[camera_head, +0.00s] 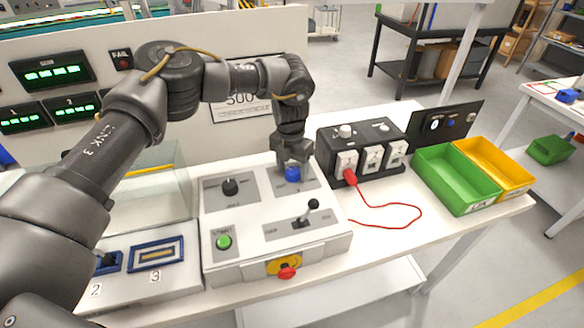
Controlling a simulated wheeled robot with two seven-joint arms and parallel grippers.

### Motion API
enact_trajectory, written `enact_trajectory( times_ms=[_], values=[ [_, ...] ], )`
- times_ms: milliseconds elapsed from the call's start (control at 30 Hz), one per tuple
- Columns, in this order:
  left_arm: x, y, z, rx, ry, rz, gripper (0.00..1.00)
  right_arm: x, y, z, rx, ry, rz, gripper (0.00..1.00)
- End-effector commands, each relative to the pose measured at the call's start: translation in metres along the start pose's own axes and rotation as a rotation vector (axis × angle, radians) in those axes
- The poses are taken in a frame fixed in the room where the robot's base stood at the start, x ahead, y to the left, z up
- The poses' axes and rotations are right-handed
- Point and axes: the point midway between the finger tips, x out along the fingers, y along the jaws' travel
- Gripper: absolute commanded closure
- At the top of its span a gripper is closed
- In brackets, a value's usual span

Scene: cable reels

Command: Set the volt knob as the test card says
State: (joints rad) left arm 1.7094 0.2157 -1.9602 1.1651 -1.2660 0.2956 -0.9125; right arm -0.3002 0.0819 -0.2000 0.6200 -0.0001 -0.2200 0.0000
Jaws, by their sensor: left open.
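A white control panel (215,255) stands on the bench. It carries a blue knob (292,175) on a grey plate at the back right and a black knob (230,187) on a grey plate at the back left. The plate labels are too small to read, so I cannot tell which is marked volt. My left gripper (293,164) points down at the blue knob, open, its fingers by the knob's sides; contact cannot be told. The test card (241,108) on the back wall is partly hidden by my arm; "500" shows on it. My right gripper is out of view.
The panel also has a green button (224,241), a black-balled lever (313,204) and a red knob on yellow (287,271). Right of it stand a black box (385,132) with a red cable (418,212), a green bin (452,183) and a yellow bin (512,172).

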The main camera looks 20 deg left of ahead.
Motion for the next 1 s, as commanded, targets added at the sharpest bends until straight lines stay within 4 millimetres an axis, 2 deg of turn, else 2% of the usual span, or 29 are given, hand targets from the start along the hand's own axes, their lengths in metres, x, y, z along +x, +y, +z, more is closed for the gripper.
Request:
enact_trajectory(
  times_ms=[167,400,633,800,1000],
  values=[
    [-0.009,0.0,0.001,0.0,-0.002,0.0,0.42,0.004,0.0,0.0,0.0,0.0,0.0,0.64],
    [-0.053,0.0,0.001,-0.001,-0.005,0.0,0.42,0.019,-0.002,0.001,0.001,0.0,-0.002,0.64],
    [-0.093,0.0,0.0,0.0,-0.002,0.002,0.42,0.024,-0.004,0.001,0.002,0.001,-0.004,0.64],
    [-0.106,-0.001,0.0,0.001,-0.001,0.0,0.42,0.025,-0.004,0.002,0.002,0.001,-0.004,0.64],
    [-0.108,0.0,0.0,0.0,0.0,0.0,0.42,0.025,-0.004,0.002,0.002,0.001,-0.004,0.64]
  ],
)
